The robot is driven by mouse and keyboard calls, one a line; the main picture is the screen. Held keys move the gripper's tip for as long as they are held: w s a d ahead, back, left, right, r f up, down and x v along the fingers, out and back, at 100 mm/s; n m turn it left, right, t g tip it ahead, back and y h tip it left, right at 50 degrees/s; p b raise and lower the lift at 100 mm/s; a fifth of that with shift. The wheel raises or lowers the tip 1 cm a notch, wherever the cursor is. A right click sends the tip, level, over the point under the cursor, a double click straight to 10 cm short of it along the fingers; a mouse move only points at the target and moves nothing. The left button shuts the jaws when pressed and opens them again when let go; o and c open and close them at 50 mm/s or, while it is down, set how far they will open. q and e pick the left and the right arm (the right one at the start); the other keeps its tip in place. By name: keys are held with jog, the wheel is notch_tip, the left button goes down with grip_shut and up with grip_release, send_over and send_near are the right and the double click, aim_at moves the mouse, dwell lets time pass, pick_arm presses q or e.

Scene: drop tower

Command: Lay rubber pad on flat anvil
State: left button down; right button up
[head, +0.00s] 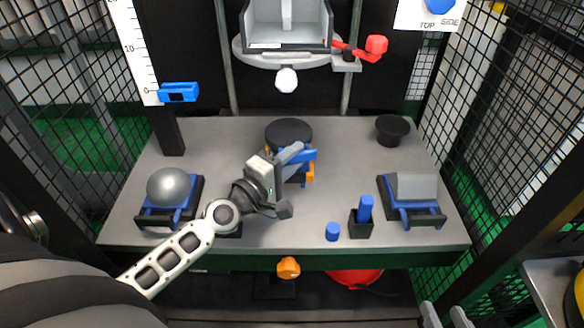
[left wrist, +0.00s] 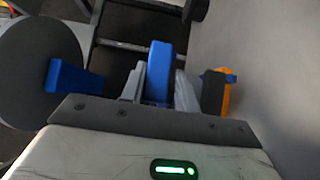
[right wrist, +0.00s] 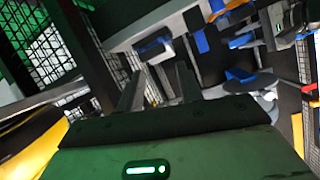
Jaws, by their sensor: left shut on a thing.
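A dark round disc with blue handles (head: 288,131), which looks like the flat anvil, stands at the middle back of the table. It also shows in the left wrist view (left wrist: 38,68). My left gripper (head: 293,158) is shut on a blue handle (left wrist: 160,68) at the disc's near right side. It hides part of the disc's mount. A black round piece (head: 392,128), perhaps the rubber pad, lies apart at the back right; I cannot tell for sure. My right gripper (right wrist: 158,88) is open and empty, away from the table; fingertips show at the head view's bottom edge (head: 446,315).
A blue peg in a black holder (head: 362,216) and a blue cylinder (head: 332,231) stand in front. The drop carriage (head: 287,45) hangs above. Mesh flanks both sides.

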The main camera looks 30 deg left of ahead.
pick_arm(q)
jog(key=shift+w+a, duration=0.5)
jog(key=shift+w, duration=0.25)
jog(key=shift+f+b, duration=0.5)
jog(key=shift+b, duration=0.15)
jog(key=shift+f+b, duration=0.7)
jog(key=shift+b, duration=0.05)
pick_arm(e)
jog(key=shift+w+a+r+m+t+y, duration=0.1)
jog(key=shift+a+r+m+t+y, duration=0.15)
jog(key=shift+r+t, duration=0.15)
jog(key=shift+a+r+m+t+y, duration=0.2)
jog(key=shift+r+t+y, duration=0.1)
jog(key=shift+r, duration=0.2)
